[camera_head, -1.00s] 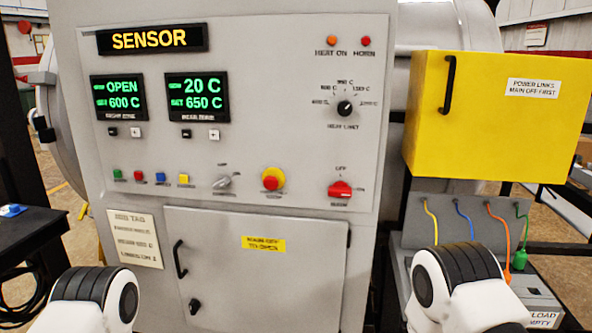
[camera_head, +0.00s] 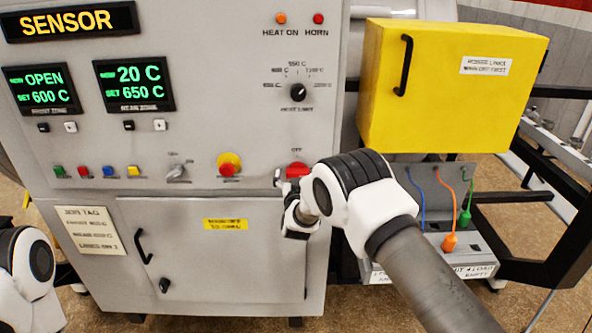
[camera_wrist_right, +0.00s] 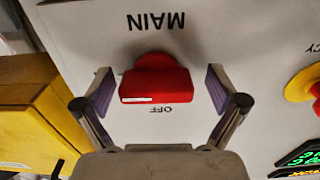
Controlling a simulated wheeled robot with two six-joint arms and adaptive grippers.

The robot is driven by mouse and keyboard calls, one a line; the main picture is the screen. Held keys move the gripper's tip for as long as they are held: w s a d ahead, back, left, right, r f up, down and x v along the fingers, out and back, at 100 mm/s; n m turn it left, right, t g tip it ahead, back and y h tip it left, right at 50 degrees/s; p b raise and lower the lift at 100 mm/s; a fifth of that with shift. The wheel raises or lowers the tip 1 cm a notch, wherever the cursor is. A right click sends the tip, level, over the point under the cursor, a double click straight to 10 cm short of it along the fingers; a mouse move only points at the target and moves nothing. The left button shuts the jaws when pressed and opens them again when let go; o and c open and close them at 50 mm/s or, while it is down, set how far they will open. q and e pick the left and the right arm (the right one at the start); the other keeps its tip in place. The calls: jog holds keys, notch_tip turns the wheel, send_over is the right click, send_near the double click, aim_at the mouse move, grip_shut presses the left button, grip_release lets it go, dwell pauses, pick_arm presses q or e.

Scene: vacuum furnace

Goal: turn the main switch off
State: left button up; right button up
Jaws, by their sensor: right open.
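The main switch (camera_head: 297,170) is a red knob at the lower right of the grey panel, partly hidden by my right arm in the head view. In the wrist view the red knob (camera_wrist_right: 157,80) lies crosswise, with a white mark at its lower left. The upside-down word MAIN stands above it and OFF below it. My right gripper (camera_wrist_right: 160,88) is open, its fingertips on either side of the knob with a gap at each side. In the head view the right gripper (camera_head: 284,186) is partly hidden behind its own wrist. My left gripper is out of view.
A yellow-and-red emergency button (camera_head: 228,165) sits left of the switch, and the heat limit knob (camera_head: 298,92) above it. A yellow box (camera_head: 440,100) juts out at the right, over cables in a grey unit (camera_head: 470,255). A cabinet door (camera_head: 215,265) is below.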

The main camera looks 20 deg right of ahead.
jog(key=shift+s+d+r, duration=0.2)
jog(key=shift+s+r, duration=0.2)
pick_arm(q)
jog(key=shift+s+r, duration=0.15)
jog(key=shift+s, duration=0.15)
pick_arm(e)
jog(key=shift+w+a+f, duration=0.1)
jog(key=shift+w, duration=0.05)
jog(key=c, duration=1.1)
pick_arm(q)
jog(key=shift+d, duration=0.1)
pick_arm(e)
jog(key=shift+c, duration=0.2)
